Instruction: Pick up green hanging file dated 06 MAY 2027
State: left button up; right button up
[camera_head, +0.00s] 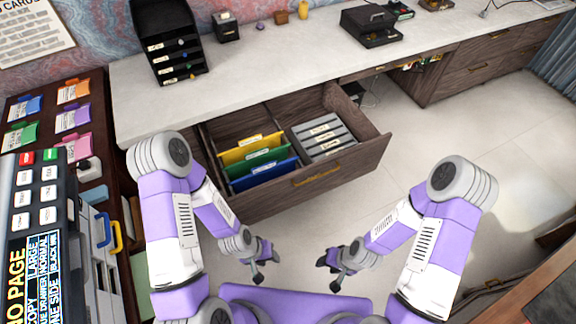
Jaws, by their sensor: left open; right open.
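The green hanging file (257,161) hangs in the open desk drawer (330,172), between a yellow file (247,147) behind it and a blue file (265,175) in front. Each has a white label tab, but the dates are too small to read. My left gripper (262,270) is open and empty, in front of the drawer and below the files in the picture. My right gripper (332,268) is open and empty to its right. Both are apart from the drawer.
A grey divided tray (324,135) with labels fills the drawer's right side. The pale desktop (270,75) carries a black letter rack (168,40) and a black box (371,25). A copier panel (40,200) and dark shelf stand at left. The floor at right is clear.

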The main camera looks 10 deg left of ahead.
aim_at(258, 157)
jog(key=z, duration=0.25)
jog(key=i, duration=1.2)
jog(key=u, duration=1.85)
